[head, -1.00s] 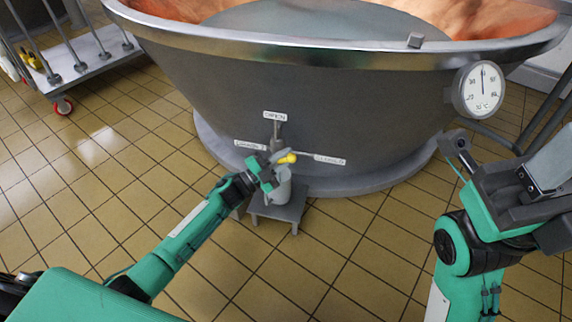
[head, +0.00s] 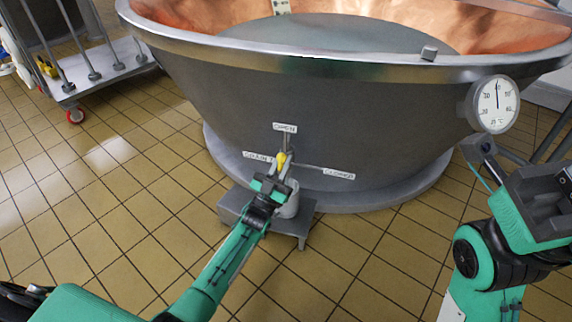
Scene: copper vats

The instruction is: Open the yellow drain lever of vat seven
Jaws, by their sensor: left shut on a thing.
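The vat (head: 230,105) is a large grey tub with a copper inside, filling the upper middle of the head view. Low on its front is the drain lever with a yellow knob (head: 282,157), between a label reading OPEN (head: 285,127) above and one reading CLOSED (head: 339,174) to the right. A third label (head: 259,157) on the left is too small to read surely. The knob lies below the OPEN label. My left gripper (head: 277,175) is shut on the lever, just below the knob, and hides part of it. My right gripper (head: 482,150) is right of the vat, away from the lever; its jaws are unclear.
A small grey stand (head: 303,226) with a pale container (head: 291,202) is under the drain. A round gauge (head: 496,104) sticks out at the vat's right. A wheeled trolley (head: 105,73) stands back left. The tiled floor at left is clear.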

